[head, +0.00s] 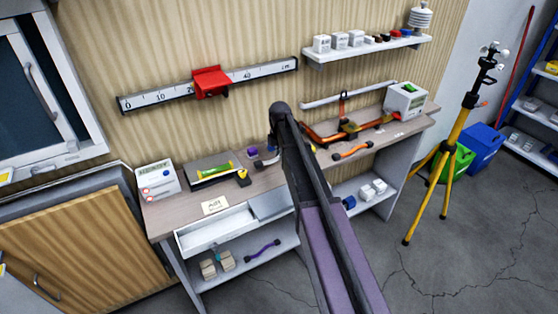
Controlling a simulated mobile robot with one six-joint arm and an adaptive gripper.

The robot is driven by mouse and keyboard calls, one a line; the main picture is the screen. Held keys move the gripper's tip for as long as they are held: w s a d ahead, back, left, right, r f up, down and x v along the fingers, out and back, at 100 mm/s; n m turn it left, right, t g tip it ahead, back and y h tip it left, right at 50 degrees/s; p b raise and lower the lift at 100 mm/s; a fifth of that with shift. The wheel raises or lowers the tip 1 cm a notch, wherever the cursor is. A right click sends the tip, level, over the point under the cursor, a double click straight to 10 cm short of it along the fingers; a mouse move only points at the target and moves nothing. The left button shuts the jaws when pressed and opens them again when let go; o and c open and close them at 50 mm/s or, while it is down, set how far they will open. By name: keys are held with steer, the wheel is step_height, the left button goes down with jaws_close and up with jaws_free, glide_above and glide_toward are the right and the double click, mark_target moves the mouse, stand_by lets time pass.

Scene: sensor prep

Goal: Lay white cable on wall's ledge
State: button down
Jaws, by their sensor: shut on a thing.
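I cannot make out a white cable for certain. My arm crosses the middle of the head view and hides part of the bench, and my gripper is out of sight behind it. A small grey and whitish piece (264,161) shows at the arm's left edge; I cannot tell whether it is a cable end or something else. The wall's ledge could be the white wall shelf (318,58) at upper right, which bears several small boxes and parts. A long thin white bar (348,94) also runs along the wall, low above the bench.
The bench (165,216) holds a white device (156,178), a tray (205,182), a label card (214,204), an orange cable (352,150) and an orange frame (315,136). A purple cable (263,249) lies below. A ruler with a red slider (211,81) hangs above. A yellow tripod (447,155) stands right.

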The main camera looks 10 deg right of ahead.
mark_target(280, 165)
steer(key=shift+w+d, duration=0.1)
steer(key=shift+w, duration=0.4)
steer(key=shift+w+f+b, duration=0.2)
steer(key=shift+f+b, duration=0.1)
steer(key=shift+s+f+b, duration=0.1)
steer(key=shift+f+b, duration=1.45)
steer(key=shift+f, duration=0.1)
steer(key=c, duration=0.5)
jaws_free()
steer(key=shift+c, duration=0.2)
step_height(280, 165, up, 12)
steer(key=p, duration=1.2)
